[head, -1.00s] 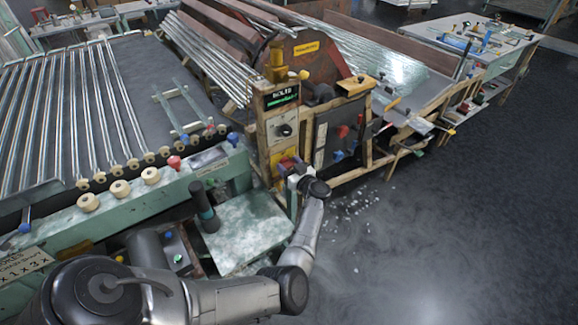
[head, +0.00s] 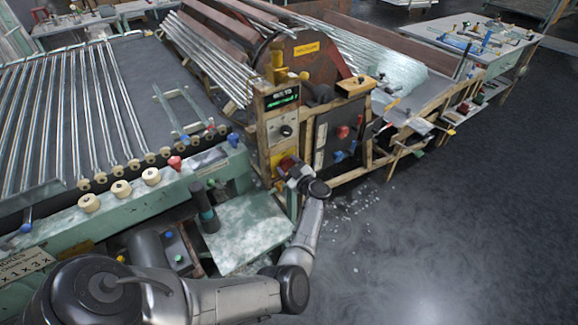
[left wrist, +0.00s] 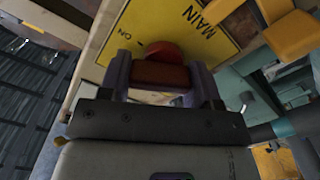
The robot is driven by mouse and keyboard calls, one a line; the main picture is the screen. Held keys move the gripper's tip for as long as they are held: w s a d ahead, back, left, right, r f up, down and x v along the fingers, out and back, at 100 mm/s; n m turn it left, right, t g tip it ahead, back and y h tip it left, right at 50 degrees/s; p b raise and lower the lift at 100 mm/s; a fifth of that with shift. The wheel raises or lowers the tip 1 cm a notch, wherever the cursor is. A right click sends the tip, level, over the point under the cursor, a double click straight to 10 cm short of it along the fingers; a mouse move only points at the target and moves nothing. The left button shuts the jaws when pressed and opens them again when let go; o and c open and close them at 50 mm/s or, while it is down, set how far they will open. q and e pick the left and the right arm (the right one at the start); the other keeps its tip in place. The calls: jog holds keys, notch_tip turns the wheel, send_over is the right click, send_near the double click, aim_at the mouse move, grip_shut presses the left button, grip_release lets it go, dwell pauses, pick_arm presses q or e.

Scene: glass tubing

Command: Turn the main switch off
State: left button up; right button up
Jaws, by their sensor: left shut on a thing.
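The main switch is a red knob (left wrist: 160,72) on a yellow plate (left wrist: 175,28) marked MAIN and ON. The plate is on the front of the wooden control post, low down, and also shows in the head view (head: 277,157). My left gripper (left wrist: 162,82) is shut on the red knob, with one finger on each side of it. In the head view the left gripper (head: 294,171) is at the post and mostly covers the switch. The knob's exact angle and any OFF mark are hidden. My right gripper is not in view.
The control post (head: 267,120) carries a lit green display (head: 283,97) and a dark dial (head: 286,131) above the switch. A dark panel with a red knob (head: 342,132) stands to the right. A green bench top (head: 245,232) lies below left. Open floor is at the right.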

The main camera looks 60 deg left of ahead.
pick_arm(q)
jog(key=n+b, duration=0.1)
jog(key=n, duration=0.4)
jog(key=shift+n, duration=0.3)
jog(key=n+b, duration=0.1)
jog(key=n, duration=0.2)
jog(key=shift+s, duration=0.1)
jog(key=n+b, duration=0.1)
jog(key=n, duration=0.1)
jog(key=shift+n, duration=0.7)
jog(key=shift+b, duration=0.3)
jog(key=o, duration=0.9)
jog(key=d, duration=0.4)
jog(key=d+p, duration=0.1)
jog(key=d, duration=0.4)
jog(key=d+p, duration=0.1)
jog(key=d, duration=0.4)
jog(key=shift+w, duration=0.35)
